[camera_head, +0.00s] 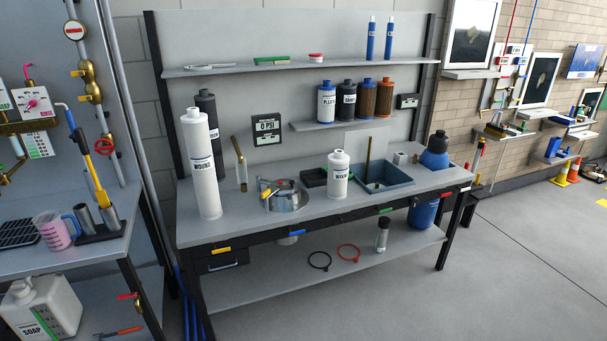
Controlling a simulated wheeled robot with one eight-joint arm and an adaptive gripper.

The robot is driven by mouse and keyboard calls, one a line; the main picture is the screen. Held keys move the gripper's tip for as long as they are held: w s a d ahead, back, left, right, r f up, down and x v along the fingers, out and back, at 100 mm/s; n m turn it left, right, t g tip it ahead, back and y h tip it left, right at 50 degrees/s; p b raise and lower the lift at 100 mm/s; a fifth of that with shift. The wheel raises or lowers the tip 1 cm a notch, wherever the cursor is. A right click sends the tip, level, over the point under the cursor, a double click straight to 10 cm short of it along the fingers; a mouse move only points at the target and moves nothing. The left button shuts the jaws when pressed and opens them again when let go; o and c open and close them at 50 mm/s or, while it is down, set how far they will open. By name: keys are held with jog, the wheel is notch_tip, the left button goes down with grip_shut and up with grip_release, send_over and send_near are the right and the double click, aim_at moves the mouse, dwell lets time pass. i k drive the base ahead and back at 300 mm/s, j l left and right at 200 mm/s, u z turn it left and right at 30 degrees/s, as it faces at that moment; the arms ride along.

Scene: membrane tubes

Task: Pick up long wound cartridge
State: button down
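The long wound cartridge (202,142) is a tall white cylinder with a narrow top cap and a label that seems to read WOUND. It stands upright at the left front of the grey workbench (241,216). A dark tall cylinder (208,108) stands just behind it and is partly hidden by it. A shorter white cylinder (338,184) with a label too small to read surely stands upright near the middle of the bench. My gripper is not in view.
A round metal housing (285,200) sits right of the long cartridge, with a brass pipe (239,160) behind. A blue-grey basin (397,182) and a blue jug (435,152) are at the right. A shelf (333,124) holds several short cartridges. Floor in front at right is clear.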

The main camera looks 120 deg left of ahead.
aim_at(195, 124)
jog(key=u, duration=3.7)
jog(key=i+j+u, duration=0.1)
jog(key=i+j, duration=0.35)
